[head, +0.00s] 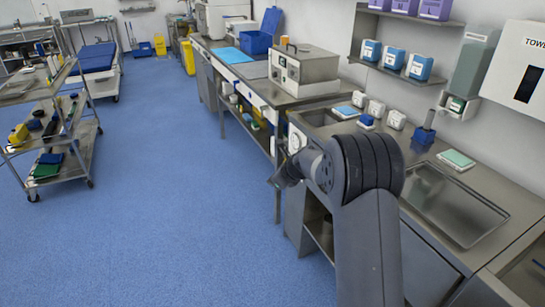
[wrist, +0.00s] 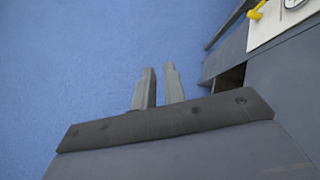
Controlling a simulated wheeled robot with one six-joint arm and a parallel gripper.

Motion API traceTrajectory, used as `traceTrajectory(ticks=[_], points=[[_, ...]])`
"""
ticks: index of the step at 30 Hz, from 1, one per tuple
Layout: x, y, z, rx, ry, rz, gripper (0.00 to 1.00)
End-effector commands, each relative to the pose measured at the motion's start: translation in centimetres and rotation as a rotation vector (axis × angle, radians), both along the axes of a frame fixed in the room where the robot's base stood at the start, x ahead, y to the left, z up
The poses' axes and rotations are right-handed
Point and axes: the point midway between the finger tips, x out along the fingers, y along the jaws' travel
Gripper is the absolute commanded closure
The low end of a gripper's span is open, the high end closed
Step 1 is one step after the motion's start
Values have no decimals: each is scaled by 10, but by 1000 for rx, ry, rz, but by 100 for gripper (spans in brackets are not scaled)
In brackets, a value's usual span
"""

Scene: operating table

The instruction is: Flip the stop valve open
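A small yellow handle (wrist: 257,10), which looks like the stop valve's lever, shows at the top right of the wrist view. It sits by a pale panel (wrist: 268,28) that carries a round gauge (wrist: 293,3), partly cut off by the frame. In the head view the pale panel (head: 296,131) with its gauge (head: 294,143) is on the counter front, just behind my arm, and the handle cannot be made out there. My gripper (wrist: 160,68) is empty, its two fingers a small gap apart over blue floor, left of the handle and apart from it.
A steel counter (head: 325,128) with a sink tray (head: 455,203) runs along the right, and its cabinet front is close to my gripper. A steel bench (head: 262,88) continues behind. A cart (head: 75,150) stands at left. The blue floor between is clear.

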Motion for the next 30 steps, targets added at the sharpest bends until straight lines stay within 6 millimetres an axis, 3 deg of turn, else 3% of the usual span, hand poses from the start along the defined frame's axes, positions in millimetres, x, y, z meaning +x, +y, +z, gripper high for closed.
traceTrajectory(ticks=[1, 6, 12, 15, 22, 27, 30], points=[[-14, -6, -32, -81, 40, 74, 93], [-68, -36, -110, -365, 192, 351, 100], [-131, -92, -178, -677, 398, 683, 100], [-159, -126, -201, -825, 511, 850, 100], [-204, -206, -227, -1154, 784, 1227, 100], [-215, -257, -225, -1395, 994, 1493, 100], [-212, -280, -219, -1542, 1116, 1641, 100]])
